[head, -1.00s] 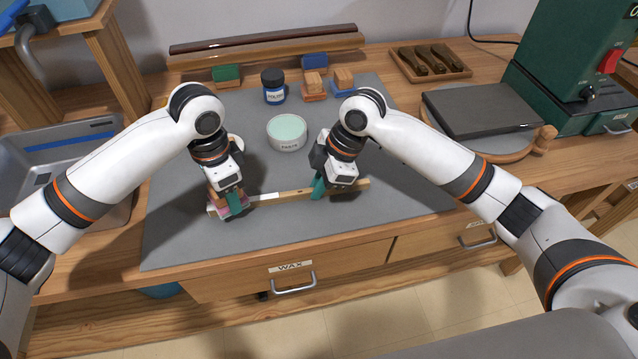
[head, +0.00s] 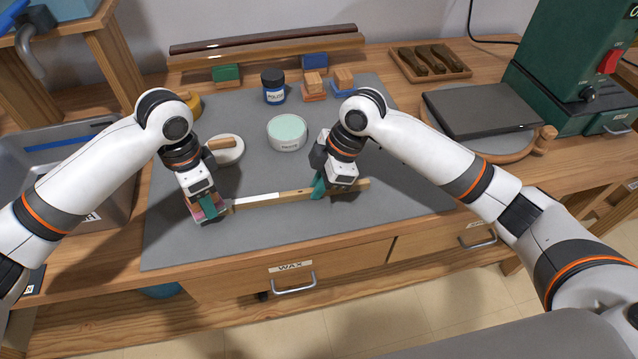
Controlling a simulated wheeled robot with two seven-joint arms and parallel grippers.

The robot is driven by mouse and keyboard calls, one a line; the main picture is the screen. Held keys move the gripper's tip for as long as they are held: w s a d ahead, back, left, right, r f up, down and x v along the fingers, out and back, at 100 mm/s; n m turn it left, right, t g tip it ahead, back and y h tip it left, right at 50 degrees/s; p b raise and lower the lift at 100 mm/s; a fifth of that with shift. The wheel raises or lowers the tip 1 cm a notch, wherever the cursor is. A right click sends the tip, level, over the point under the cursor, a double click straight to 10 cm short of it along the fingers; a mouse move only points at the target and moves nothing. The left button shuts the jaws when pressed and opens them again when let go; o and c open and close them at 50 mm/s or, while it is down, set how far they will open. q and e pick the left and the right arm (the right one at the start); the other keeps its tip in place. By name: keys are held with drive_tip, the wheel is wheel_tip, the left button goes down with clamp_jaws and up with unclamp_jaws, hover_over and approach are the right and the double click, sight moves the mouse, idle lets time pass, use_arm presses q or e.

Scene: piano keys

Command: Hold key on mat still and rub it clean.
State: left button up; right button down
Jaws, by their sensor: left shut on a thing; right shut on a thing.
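The key (head: 292,196) is a long, thin wooden bar with a white stretch toward its left end, lying across the grey mat (head: 400,215). My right gripper (head: 319,188) is shut on the key right of its middle. My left gripper (head: 207,211) is shut on a small rubbing block (head: 211,217) with a pinkish side, at the key's left end. Teal fingers cover much of the block. I cannot tell whether the block touches the key.
Behind the key stand a tub of pale green paste (head: 287,131), a blue polish jar (head: 273,87) and a round white item with a wooden handle (head: 226,150). Several small brushes or blocks (head: 314,84) line the mat's back. A metal tray (head: 60,150) is left. The mat's front right is clear.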

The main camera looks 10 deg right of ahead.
sight(232, 202)
use_arm(q)
drive_tip(key=shift+d, duration=2.5)
use_arm(e)
drive_tip(key=c, duration=1.4)
unclamp_jaws()
use_arm(q)
wheel_tip(232, 202, up, 7)
drive_tip(key=shift+r+p, duration=0.35)
use_arm(e)
drive_tip(key=v, duration=1.2)
